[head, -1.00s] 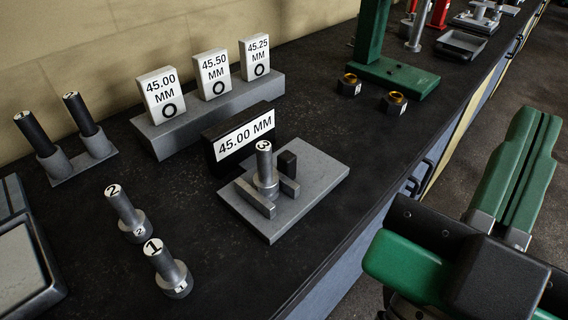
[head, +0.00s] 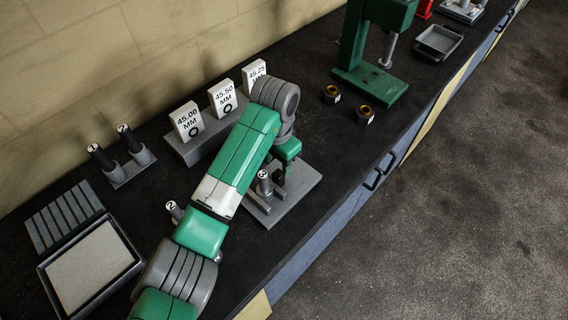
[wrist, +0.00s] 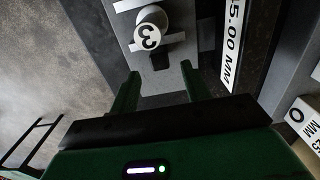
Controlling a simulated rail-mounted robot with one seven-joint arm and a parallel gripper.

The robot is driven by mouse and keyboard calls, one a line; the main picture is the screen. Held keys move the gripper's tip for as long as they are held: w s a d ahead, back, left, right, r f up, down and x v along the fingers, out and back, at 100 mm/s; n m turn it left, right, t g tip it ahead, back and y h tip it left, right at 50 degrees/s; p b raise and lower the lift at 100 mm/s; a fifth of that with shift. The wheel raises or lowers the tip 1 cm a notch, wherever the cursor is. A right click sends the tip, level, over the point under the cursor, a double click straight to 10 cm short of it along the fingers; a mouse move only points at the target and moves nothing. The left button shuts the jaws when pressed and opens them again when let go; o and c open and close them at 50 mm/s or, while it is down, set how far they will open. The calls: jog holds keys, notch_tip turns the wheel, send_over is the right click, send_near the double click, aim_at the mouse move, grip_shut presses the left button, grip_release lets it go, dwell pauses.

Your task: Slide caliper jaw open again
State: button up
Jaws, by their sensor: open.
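The caliper is a grey plate (head: 302,190) with grey jaw bars (head: 258,203). Pin 3 (head: 264,184) stands upright between the jaws, and its top also shows in the wrist view (wrist: 151,27). A dark block (wrist: 160,61) sits beside the pin, on the side nearer my gripper. My gripper (wrist: 160,84) is open, its two green fingers either side of the dark block's line and apart from it in the picture. In the head view my gripper (head: 282,176) is over the plate's back part.
Three gauge cards stand on a grey block (head: 195,148) behind my arm. Two more pins stand in a holder (head: 130,168) at left, near a tray (head: 92,268). A green press (head: 370,85) and two small brass-topped nuts (head: 363,115) are beyond.

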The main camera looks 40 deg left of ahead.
aim_at(278, 173)
notch_tip(278, 173, down, 8)
jog(key=shift+f+b, duration=0.1)
jog(key=shift+b, duration=0.45)
jog(key=shift+d, duration=0.1)
grip_shut()
